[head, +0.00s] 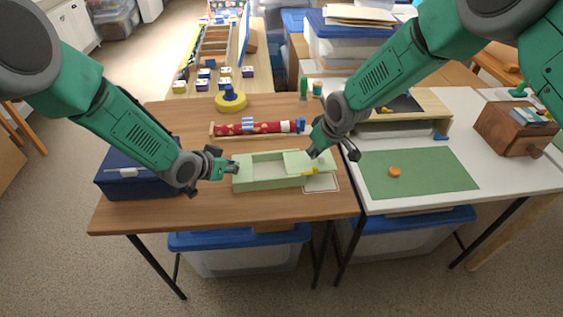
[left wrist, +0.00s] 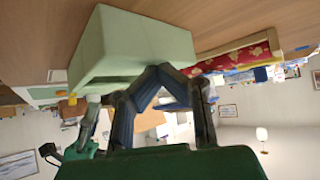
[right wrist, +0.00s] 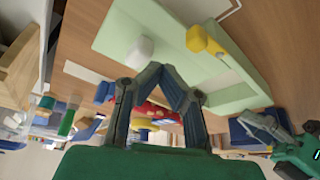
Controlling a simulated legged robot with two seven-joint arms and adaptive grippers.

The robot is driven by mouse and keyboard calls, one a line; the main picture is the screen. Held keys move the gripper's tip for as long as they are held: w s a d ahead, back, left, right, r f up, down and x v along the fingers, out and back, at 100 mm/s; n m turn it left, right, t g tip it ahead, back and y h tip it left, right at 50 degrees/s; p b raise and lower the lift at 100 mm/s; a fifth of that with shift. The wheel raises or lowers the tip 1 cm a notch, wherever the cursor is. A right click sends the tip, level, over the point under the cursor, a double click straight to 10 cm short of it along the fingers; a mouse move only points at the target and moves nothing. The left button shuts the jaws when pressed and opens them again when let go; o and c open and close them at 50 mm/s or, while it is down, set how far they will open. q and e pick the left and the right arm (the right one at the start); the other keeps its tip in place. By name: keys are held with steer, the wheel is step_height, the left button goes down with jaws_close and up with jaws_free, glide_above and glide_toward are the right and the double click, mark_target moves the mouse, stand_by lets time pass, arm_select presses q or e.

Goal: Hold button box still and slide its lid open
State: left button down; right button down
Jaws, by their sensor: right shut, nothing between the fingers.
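The pale green button box (head: 268,184) stands on the brown table, its left part open at the top. Its paler lid (head: 297,162) covers the right part. My left gripper (head: 231,167) is at the box's left end; in the left wrist view its fingers close against the box (left wrist: 135,45), seemingly on the end wall, though the contact is partly hidden. My right gripper (head: 316,152) is shut and empty just by the lid's right end. In the right wrist view a white knob (right wrist: 140,50) and a yellow piece (right wrist: 200,39) show near its fingertips (right wrist: 160,68).
A dark blue box (head: 125,180) stands left on the table. A red patterned roll (head: 255,128) lies behind the button box, with a yellow ring stack (head: 230,101) farther back. A white table with a green mat (head: 430,172) adjoins on the right.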

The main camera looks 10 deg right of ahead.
mark_target(310, 163)
arm_select(q)
steer(key=shift+s+f, duration=0.25)
steer(key=shift+f, duration=0.1)
arm_select(e)
steer(key=shift+a+r, duration=0.45)
steer(key=shift+a, duration=0.1)
step_height(310, 163, up, 7)
stand_by(0.7)
arm_select(q)
steer(key=shift+r, duration=0.1)
arm_select(e)
steer(key=shift+r, duration=0.1)
